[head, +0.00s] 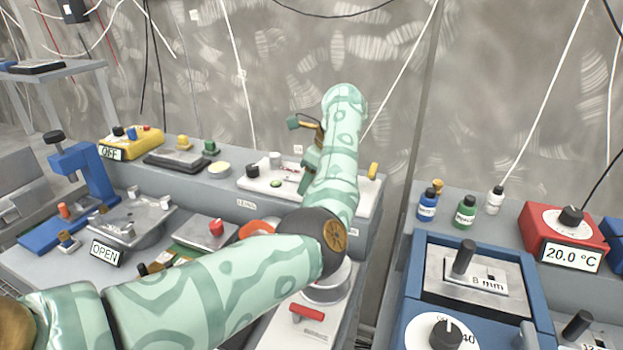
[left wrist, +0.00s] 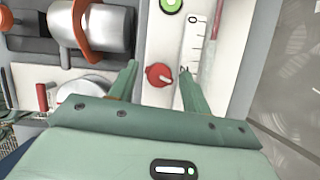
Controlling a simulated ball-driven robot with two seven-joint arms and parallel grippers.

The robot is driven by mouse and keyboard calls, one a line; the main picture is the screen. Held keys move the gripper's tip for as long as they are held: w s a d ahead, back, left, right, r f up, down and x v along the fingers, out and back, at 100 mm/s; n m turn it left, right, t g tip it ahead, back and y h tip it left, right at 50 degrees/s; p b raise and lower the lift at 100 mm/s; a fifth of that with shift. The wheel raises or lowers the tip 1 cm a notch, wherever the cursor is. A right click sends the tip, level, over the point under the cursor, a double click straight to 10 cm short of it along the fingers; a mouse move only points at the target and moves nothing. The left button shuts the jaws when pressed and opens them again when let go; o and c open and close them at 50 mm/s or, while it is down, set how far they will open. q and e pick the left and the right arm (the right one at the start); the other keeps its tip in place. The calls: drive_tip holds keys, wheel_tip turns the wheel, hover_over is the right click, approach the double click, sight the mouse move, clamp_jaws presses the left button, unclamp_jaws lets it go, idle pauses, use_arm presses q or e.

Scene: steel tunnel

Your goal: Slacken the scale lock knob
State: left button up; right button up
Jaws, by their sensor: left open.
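A round red knob (left wrist: 157,74) with a pale pointer mark sits on a white panel (left wrist: 160,38) in the left wrist view, beside a scale strip (left wrist: 191,40) with ruled lines and a 0. My left gripper (left wrist: 158,70) is open, with one finger on each side of the knob. The fingers look apart from it; how far above the panel they are I cannot tell. In the head view my left gripper (head: 310,160) is over the back white panel (head: 365,195), mostly behind my arm, and the knob is hidden. My right gripper is not in view.
A green button (left wrist: 171,4) lies on the same panel. A metal cylinder with an orange ring (left wrist: 82,25) and a red-handled part (left wrist: 42,97) stand left of it. In the head view a blue-framed device (head: 415,270) and small bottles (head: 465,210) are at right.

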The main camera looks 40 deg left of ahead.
use_arm(q)
drive_tip(key=p+v, duration=0.3)
drive_tip(key=v, duration=1.3)
drive_tip(key=shift+p, duration=0.35)
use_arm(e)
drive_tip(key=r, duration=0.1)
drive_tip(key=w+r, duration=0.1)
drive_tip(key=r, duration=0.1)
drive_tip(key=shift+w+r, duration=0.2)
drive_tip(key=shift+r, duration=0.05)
use_arm(q)
drive_tip(key=shift+d+r, duration=0.1)
drive_tip(key=shift+r, duration=0.1)
